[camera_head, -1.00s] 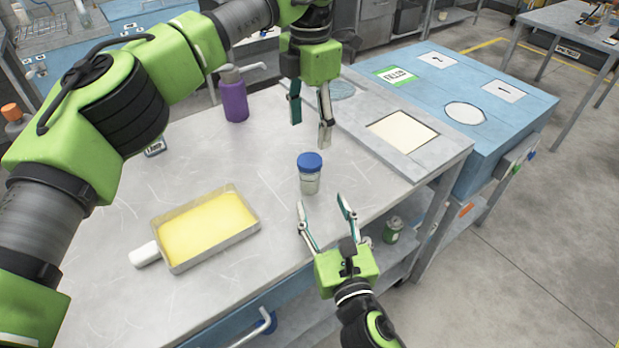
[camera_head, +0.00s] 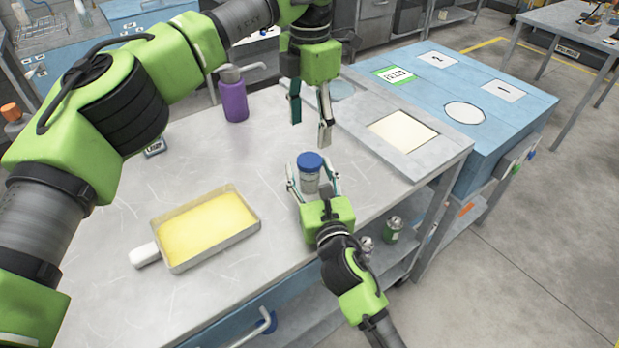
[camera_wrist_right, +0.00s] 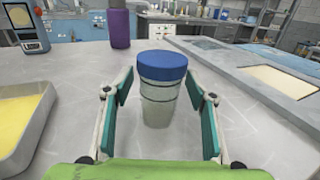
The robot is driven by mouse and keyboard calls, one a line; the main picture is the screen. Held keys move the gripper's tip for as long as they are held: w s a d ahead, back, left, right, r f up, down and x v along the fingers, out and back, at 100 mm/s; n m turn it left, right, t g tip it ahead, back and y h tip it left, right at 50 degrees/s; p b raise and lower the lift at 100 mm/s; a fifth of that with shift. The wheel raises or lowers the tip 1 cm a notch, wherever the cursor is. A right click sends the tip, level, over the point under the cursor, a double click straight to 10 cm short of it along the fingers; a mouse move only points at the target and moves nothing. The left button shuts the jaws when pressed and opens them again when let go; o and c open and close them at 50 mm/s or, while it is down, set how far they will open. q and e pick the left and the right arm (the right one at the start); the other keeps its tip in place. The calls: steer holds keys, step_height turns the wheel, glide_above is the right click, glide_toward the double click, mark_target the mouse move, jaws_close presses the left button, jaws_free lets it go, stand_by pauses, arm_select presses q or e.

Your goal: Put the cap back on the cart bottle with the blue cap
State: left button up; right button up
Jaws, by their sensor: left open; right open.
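The clear bottle (camera_head: 309,180) stands upright on the metal cart top, with the blue cap (camera_head: 310,161) sitting on its top. In the right wrist view the bottle (camera_wrist_right: 158,108) and blue cap (camera_wrist_right: 162,65) are centred between the fingers. My right gripper (camera_head: 314,187) is open, its fingers on either side of the bottle; in the wrist view there is a gap on both sides. My left gripper (camera_head: 310,133) is open and empty, above and behind the bottle, fingers pointing down. Whether the cap is seated tight cannot be told.
A tray of yellow liquid (camera_head: 158,235) lies left of the bottle. A purple bottle (camera_head: 234,96) and a small digital device (camera_head: 155,147) stand farther back. A grey panel with a cream square (camera_head: 402,131) lies at right. Cans (camera_head: 393,229) sit on the lower shelf.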

mark_target(309, 160)
jaws_close()
arm_select(q)
steer(key=shift+n, duration=2.3)
steer(key=shift+f, duration=4)
steer(key=c, duration=1.3)
steer(key=shift+m, duration=0.8)
steer(key=o, duration=1.3)
